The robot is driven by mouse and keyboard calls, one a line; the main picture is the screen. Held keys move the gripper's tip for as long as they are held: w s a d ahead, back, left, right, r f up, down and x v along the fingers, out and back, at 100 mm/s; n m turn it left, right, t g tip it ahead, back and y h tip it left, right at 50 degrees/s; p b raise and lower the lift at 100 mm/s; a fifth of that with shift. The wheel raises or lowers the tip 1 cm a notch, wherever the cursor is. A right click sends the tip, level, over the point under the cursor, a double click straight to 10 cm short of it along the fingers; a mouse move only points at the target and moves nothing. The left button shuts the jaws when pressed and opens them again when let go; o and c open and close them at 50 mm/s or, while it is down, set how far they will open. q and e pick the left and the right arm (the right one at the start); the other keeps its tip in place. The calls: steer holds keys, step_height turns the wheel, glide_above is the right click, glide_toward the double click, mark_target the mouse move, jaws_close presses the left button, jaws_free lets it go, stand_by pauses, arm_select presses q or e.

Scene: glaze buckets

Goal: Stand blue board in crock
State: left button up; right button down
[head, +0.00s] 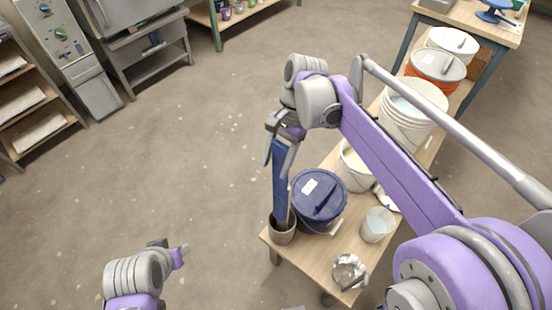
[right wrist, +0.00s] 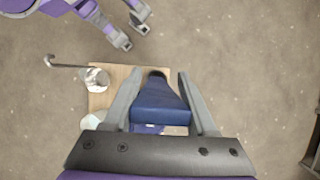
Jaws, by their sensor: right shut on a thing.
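The blue board (head: 280,185) hangs nearly upright from my right gripper (head: 282,138), which is shut on its upper end. In the right wrist view the board (right wrist: 160,115) lies between the two fingers. Its lower end overlaps the mouth of the grey-brown crock (head: 283,235) at the table's near left corner and seems to be inside it; the exact depth is hidden. My left gripper (head: 170,252) is empty, at lower left, away from the table. It also shows in the right wrist view (right wrist: 132,34), with its fingers apart.
A dark blue lidded bucket (head: 316,212) stands right beside the crock. A white bucket (head: 354,168), a clear cup (head: 377,225) and a metal container (head: 348,270) share the wooden table (head: 330,250). More buckets stand farther back.

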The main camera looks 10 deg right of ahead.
arm_select(q)
steer(key=shift+s+f+b, duration=0.25)
steer(key=shift+f+b, duration=0.35)
steer(key=shift+f, duration=0.2)
steer(key=shift+s+f+b, duration=0.2)
steer(key=shift+f+b, duration=0.45)
steer(key=shift+f, duration=0.15)
steer(key=shift+s+f+b, duration=0.25)
steer(key=shift+f+b, duration=0.35)
steer(key=shift+f, duration=0.2)
arm_select(e)
glide_above(278, 192)
steer(key=shift+s+a+f, duration=0.1)
steer(key=shift+f, duration=1.05)
steer(key=shift+s+a+f, duration=0.15)
steer(key=shift+f, duration=0.95)
steer(key=shift+s+a+f, duration=0.1)
steer(key=shift+f, duration=1.05)
arm_select(q)
steer(key=shift+f, duration=0.1)
arm_select(e)
steer(key=shift+f, duration=0.1)
